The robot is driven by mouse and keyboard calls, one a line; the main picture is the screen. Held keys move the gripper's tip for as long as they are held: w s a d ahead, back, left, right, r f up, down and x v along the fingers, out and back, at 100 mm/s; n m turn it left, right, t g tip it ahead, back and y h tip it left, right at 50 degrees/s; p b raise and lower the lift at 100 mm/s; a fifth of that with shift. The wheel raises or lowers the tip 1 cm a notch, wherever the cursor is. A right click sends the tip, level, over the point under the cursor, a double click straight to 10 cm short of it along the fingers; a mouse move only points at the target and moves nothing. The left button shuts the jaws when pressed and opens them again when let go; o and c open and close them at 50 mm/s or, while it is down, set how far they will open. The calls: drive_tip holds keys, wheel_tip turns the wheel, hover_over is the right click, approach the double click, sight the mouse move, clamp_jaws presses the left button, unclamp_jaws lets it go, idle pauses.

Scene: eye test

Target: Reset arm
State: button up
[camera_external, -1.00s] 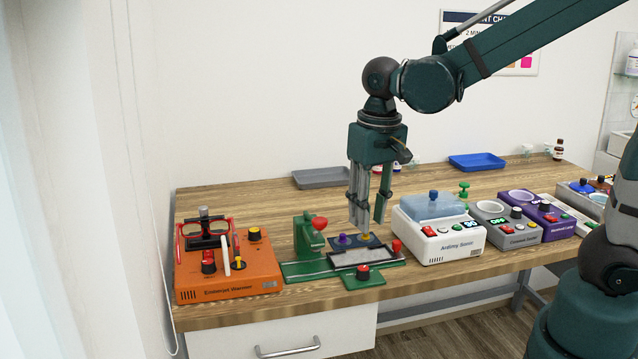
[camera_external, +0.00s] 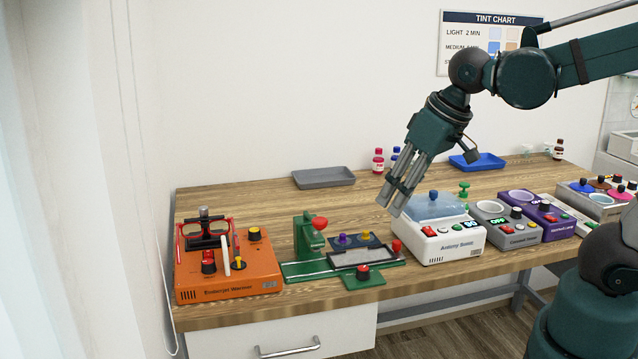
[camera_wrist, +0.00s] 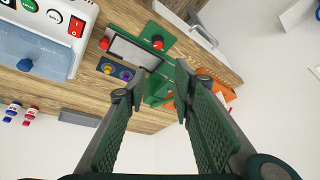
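My gripper (camera_external: 396,194) hangs tilted in the air above the bench, just left of the white ultrasonic box (camera_external: 438,232) with its blue lid (camera_external: 432,207). In the wrist view my gripper (camera_wrist: 160,82) has its two fingers apart with nothing between them. Beyond the fingertips in that view lie the green fixture (camera_wrist: 160,88) and its grey tray plate (camera_wrist: 135,52). My arm reaches in from the right.
On the wooden bench (camera_external: 250,195) stand an orange warmer (camera_external: 230,275) with red glasses, the green fixture with knobs, a grey machine (camera_external: 505,228) and a purple machine (camera_external: 548,222). Grey (camera_external: 323,178) and blue (camera_external: 477,163) trays and small bottles (camera_external: 378,161) sit behind.

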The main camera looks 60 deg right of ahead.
drive_tip(key=shift+s+r+n+t, duration=0.4)
drive_tip(key=shift+s+n+t, duration=0.15)
drive_tip(key=shift+s, duration=0.25)
drive_tip(key=shift+s+r+n+t, duration=0.35)
drive_tip(key=shift+s+n+t, duration=0.1)
drive_tip(key=shift+s+t, duration=0.3)
drive_tip(key=shift+c, duration=0.9)
idle(0.5)
